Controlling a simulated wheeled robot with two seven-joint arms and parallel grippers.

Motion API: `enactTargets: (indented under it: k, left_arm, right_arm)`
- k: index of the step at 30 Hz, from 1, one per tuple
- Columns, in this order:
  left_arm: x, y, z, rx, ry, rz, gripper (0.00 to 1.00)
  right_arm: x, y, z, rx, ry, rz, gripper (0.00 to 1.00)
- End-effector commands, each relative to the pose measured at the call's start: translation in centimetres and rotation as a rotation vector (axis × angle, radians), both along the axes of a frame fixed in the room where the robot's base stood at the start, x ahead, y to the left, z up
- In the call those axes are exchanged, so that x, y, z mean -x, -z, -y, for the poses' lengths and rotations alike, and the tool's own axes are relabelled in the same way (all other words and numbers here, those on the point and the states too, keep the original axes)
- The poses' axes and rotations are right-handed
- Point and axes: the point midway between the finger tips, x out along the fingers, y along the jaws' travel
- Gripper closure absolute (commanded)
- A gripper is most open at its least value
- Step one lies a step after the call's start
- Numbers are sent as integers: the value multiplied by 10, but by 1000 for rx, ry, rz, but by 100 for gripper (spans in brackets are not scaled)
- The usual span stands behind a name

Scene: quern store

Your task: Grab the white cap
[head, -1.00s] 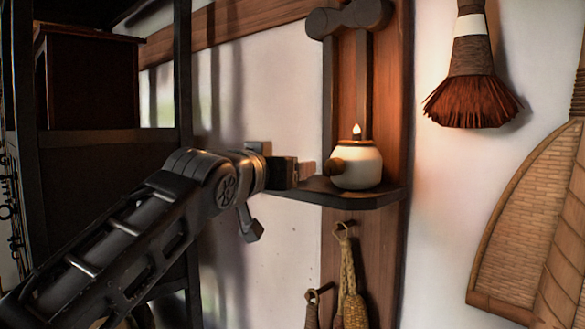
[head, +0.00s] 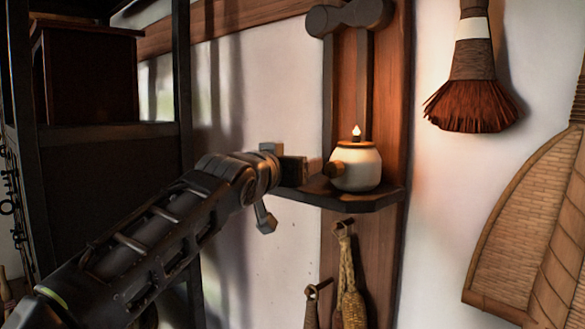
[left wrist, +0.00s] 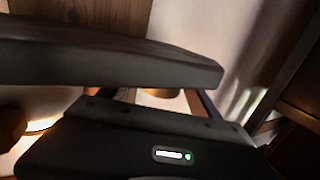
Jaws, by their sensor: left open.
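A round white pot-like lamp (head: 358,170) with a brown rim, a brown knob on its left side and a small lit flame on top stands upright on a dark wall shelf (head: 345,203). No separate white cap can be made out. My left gripper (head: 300,170) is just left of the lamp, near its brown knob, at the shelf's left end; contact cannot be told. In the left wrist view the left gripper (left wrist: 222,105) shows two dark fingers apart, with a gap between them and nothing clearly held. My right gripper is not in view.
A brown and white brush (head: 472,80) and a woven panel (head: 530,220) hang on the right wall. A corn cob (head: 353,308) hangs below the shelf. A dark rack (head: 105,135) with a wooden box (head: 88,75) stands at left. The wall between rack and shelf is bare.

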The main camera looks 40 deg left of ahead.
Motion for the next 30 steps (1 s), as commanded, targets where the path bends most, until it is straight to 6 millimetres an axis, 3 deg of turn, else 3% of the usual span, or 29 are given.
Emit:
enactTargets:
  k: [4,27,30]
  left_arm:
    - [0,0,0,0,0,0,28]
    - [0,0,0,0,0,0,91]
    - [0,0,0,0,0,1,92]
  right_arm:
    - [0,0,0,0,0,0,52]
    - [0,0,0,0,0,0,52]
    - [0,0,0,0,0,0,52]
